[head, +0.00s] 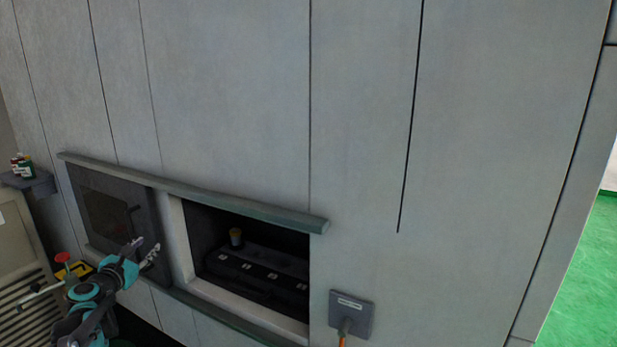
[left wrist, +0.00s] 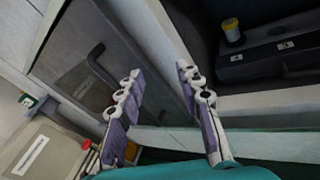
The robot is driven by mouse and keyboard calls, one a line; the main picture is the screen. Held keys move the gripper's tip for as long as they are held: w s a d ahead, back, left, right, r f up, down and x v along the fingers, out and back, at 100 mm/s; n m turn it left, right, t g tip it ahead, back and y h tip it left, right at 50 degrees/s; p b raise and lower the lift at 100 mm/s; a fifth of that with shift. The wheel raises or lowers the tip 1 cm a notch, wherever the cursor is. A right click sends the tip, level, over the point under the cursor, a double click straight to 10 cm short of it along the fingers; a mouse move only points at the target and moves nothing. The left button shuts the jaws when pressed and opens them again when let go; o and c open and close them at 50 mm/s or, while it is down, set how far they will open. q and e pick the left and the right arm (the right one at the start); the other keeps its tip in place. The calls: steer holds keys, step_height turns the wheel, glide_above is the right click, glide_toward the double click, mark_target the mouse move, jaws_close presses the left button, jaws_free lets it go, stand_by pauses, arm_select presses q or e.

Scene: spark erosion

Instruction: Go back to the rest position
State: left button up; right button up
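My left gripper (head: 146,250) is in front of the wall's sliding door (head: 110,215), near its dark handle. In the left wrist view the fingers of the left gripper (left wrist: 165,105) are spread apart with nothing between them. The door is slid to the left, and the opening (head: 250,260) beside it is uncovered. Inside, a small cup-like piece with a yellow top (head: 236,238) stands on a dark block (head: 258,275). It also shows in the left wrist view (left wrist: 232,32). My right gripper is in neither view.
A grey socket box (head: 351,313) with an orange cable is on the wall right of the opening. A small shelf (head: 35,185) with bottles is at far left. A red button (head: 63,258) on yellow is behind my left arm. Green floor (head: 585,275) shows at right.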

arm_select(q)
steer(key=s+d+f+m+g+h+b, duration=0.1)
steer(key=s+d+f+m+g, duration=0.15)
steer(key=s+d+m, duration=0.55)
steer(key=s+d+f+m+g+h+b, duration=0.1)
steer(key=s+d+f+m+b, duration=0.2)
steer(key=d, duration=0.9)
steer(key=s+d+f+m+g+h, duration=0.2)
steer(key=s+d+f+m, duration=0.15)
steer(key=d+m, duration=0.45)
steer(key=s+d+f+m+g+y+b, duration=0.1)
steer(key=s+d+f+m+g+b, duration=0.1)
steer(key=s+f+m, duration=0.4)
steer(key=s+d+f+m+g+y+b, duration=0.2)
steer(key=s+d+f+m, duration=0.3)
steer(key=s, duration=1)
step_height(320, 180, down, 3)
steer(key=m, duration=0.2)
steer(key=shift+r+m, duration=0.15)
steer(key=shift+m, duration=0.15)
